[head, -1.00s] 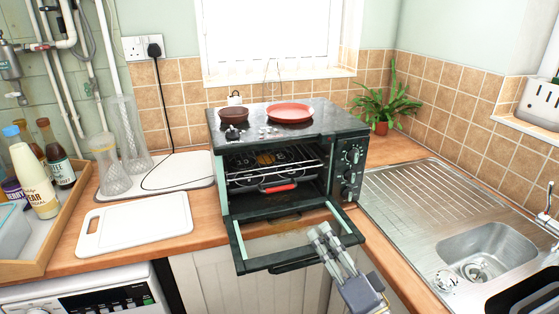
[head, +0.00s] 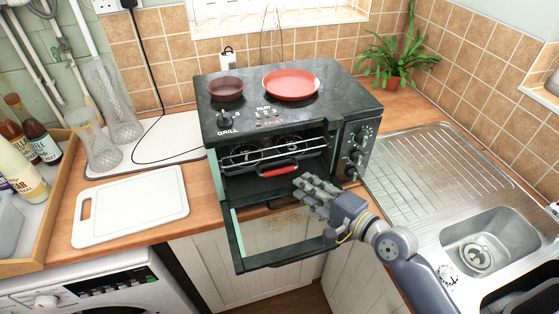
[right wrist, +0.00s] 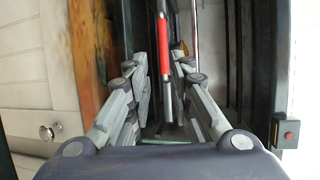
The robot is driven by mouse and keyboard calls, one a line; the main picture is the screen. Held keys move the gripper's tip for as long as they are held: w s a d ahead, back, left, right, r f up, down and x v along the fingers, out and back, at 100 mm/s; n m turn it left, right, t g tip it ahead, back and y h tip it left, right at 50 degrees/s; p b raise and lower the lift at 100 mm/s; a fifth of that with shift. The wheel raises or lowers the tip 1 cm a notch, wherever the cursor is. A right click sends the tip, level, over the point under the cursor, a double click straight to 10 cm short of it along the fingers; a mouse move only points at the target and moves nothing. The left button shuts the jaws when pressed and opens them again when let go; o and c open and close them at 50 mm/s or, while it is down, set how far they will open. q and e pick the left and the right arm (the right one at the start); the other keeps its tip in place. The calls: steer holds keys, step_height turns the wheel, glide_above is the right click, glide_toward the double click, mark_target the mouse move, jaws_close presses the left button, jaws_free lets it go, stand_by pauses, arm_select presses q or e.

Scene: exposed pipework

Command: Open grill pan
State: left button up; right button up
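The grill pan (head: 250,155) sits on the wire rack inside a small black countertop oven (head: 215,130). Its red handle (head: 277,171) points out at the oven's front. The oven's glass door (head: 236,243) hangs open and downward. My right gripper (head: 306,184) is open at the oven mouth, just below and right of the red handle. In the right wrist view, the red handle (right wrist: 165,47) lies ahead, between the lines of the two spread fingers (right wrist: 158,72). The fingers do not appear to touch it. My left gripper is not in view.
A brown bowl (head: 226,89) and a red plate (head: 290,85) stand on the oven top. The oven's control knobs (head: 355,155) are close to the right of my gripper. A white cutting board (head: 130,207) lies left, and a steel sink (head: 485,240) is right.

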mark_target(281, 173)
steer(key=shift+a+r, duration=0.3)
steer(key=shift+a, duration=0.2)
steer(key=p+x, duration=0.1)
steer(key=x, duration=0.6)
steer(key=shift+w+a+f, duration=0.15)
steer(key=shift+w+f, duration=0.05)
steer(key=shift+w, duration=0.05)
steer(key=shift+w+a, duration=0.45)
steer(key=shift+a, duration=0.1)
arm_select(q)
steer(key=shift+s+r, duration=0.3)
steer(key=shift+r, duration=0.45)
arm_select(e)
steer(key=shift+w+f, duration=0.1)
jaws_close()
